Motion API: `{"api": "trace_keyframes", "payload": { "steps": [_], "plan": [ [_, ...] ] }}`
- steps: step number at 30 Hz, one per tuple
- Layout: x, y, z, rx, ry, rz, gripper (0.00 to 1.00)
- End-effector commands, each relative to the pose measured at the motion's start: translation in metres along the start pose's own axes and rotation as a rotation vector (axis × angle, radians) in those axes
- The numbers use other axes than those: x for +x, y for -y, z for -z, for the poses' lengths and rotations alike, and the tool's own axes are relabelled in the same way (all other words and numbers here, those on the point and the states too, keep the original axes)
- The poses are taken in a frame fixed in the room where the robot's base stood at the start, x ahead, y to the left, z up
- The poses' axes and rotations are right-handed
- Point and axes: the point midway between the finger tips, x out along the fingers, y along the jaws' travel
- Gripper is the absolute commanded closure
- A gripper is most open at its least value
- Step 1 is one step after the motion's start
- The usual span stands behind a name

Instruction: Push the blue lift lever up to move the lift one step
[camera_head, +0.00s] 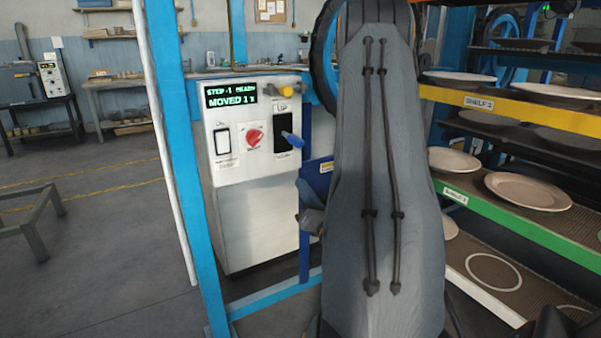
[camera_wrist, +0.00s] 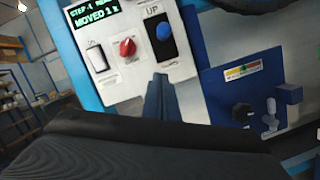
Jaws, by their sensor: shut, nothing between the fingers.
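The blue lift lever (camera_head: 292,139) sticks out of a dark slot under the "UP" label on the white control box (camera_head: 262,225). In the wrist view its round blue knob (camera_wrist: 164,31) shows in the slot's upper to middle part. My gripper (camera_wrist: 160,77) is shut and empty, its fingers pointing at the panel. In that view the fingertips lie below the knob, with a gap seen between them. Whether they touch the panel cannot be told. In the head view my arm hides much of the gripper. The display (camera_head: 230,94) reads "MOVED 1" with a "STEP" line above.
A red rotary knob (camera_head: 254,135) and a white switch (camera_head: 222,141) sit left of the lever. A blue panel (camera_wrist: 250,100) with small controls is at the right. Racks with plates (camera_head: 527,190) stand on the right. A blue frame post (camera_head: 185,150) stands left of the box.

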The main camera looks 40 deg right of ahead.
Motion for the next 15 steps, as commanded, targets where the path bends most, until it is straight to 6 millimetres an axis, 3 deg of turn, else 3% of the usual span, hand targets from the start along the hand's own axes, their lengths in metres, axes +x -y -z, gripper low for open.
{"api": "trace_keyframes", "payload": {
  "steps": [15],
  "plan": [
    [0.095, -0.002, -0.001, 0.000, 0.001, -0.004, 1.00]
  ]
}}
